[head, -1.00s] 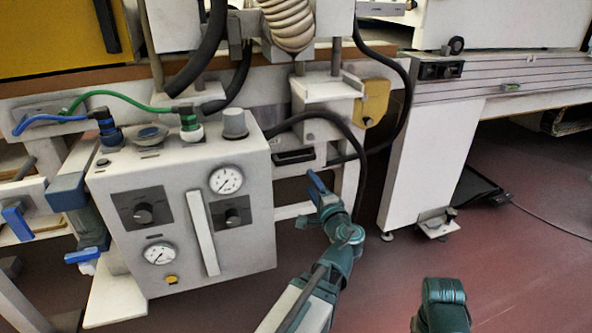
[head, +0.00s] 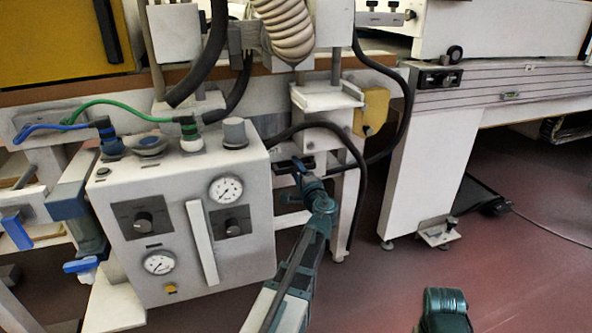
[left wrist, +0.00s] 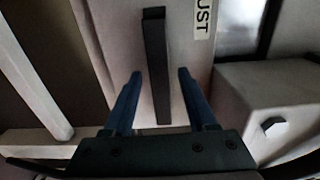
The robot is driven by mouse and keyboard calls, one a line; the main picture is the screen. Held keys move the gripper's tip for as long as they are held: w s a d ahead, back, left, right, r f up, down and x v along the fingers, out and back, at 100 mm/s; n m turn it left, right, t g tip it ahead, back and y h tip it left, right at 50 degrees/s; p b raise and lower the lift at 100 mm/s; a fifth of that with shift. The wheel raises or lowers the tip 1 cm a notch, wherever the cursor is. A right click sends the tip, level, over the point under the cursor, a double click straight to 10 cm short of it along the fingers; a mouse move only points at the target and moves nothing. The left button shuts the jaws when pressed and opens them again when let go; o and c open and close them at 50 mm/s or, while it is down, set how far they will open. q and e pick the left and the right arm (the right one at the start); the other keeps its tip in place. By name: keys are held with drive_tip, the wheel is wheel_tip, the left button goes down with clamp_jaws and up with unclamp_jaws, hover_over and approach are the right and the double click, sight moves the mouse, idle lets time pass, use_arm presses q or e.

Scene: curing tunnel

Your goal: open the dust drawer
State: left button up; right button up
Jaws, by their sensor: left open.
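The dust drawer (left wrist: 112,50) shows in the left wrist view as a pale front with a dark bar handle (left wrist: 155,65) and a label (left wrist: 202,15) of which "UST" is readable. In the head view its dark handle (head: 283,167) is beside the grey control box, partly hidden by my gripper. My left gripper (head: 298,166) is at the drawer front. In the left wrist view its open blue fingers (left wrist: 160,76) are on either side of the handle's lower part, with gaps to both sides. Contact is not visible.
The grey control box (head: 180,255) with gauges stands left of the drawer. A black hose (head: 358,165) loops close to the right of my gripper. A white leg panel (head: 425,170) stands further right. The red floor in front is mostly clear.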

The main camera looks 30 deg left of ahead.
use_arm(q)
drive_tip(key=shift+w+a, duration=0.15)
drive_tip(key=shift+a, duration=0.05)
clamp_jaws()
idle(0.3)
idle(1.1)
